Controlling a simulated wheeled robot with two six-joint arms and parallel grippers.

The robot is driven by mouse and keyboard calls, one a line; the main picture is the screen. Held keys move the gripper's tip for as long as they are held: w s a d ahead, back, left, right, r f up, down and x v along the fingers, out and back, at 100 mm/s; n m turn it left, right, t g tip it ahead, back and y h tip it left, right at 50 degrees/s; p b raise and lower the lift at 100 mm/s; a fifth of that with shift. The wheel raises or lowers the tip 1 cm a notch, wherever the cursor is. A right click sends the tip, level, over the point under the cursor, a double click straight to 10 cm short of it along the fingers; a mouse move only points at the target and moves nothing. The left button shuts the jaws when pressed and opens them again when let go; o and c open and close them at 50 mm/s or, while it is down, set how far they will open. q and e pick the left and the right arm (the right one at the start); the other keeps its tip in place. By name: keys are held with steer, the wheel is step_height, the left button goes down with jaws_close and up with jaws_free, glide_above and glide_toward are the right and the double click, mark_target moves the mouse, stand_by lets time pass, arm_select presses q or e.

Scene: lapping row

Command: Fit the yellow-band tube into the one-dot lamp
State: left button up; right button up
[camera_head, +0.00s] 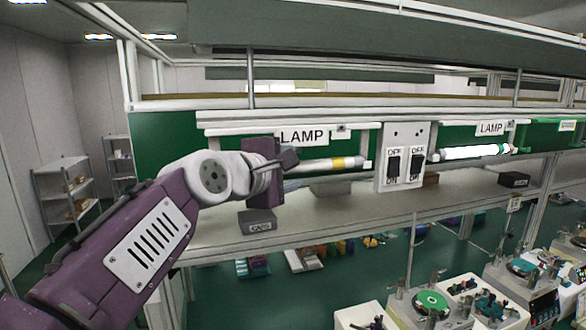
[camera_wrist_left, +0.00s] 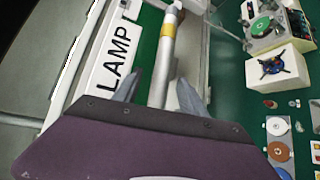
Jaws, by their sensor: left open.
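The yellow-band tube (camera_head: 318,164) is whitish and unlit. It lies level below the left lamp (camera_head: 240,129), its right end close to that lamp's end holder; I cannot tell if it is seated. My left gripper (camera_head: 288,162) hides its left end in the head view. In the left wrist view the tube (camera_wrist_left: 166,60) runs between the two fingers of my left gripper (camera_wrist_left: 158,92), which are open and spread on either side. A small tag (camera_head: 341,128) beside the LAMP label is too small to read for dots. My right gripper is not in view.
A white panel with two OFF/ON switches (camera_head: 404,160) stands right of the lamp. A second lamp (camera_head: 490,128) holds a lit tube (camera_head: 470,152) with a green band. A dark labelled box (camera_head: 257,222) sits on the shelf (camera_head: 330,215) below. Machines stand at lower right.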

arm_select(q)
steer(key=b+v, duration=0.3)
steer(key=v, duration=0.6)
steer(key=shift+b, duration=0.3)
steer(key=shift+w+f, duration=0.1)
steer(key=shift+w, duration=0.05)
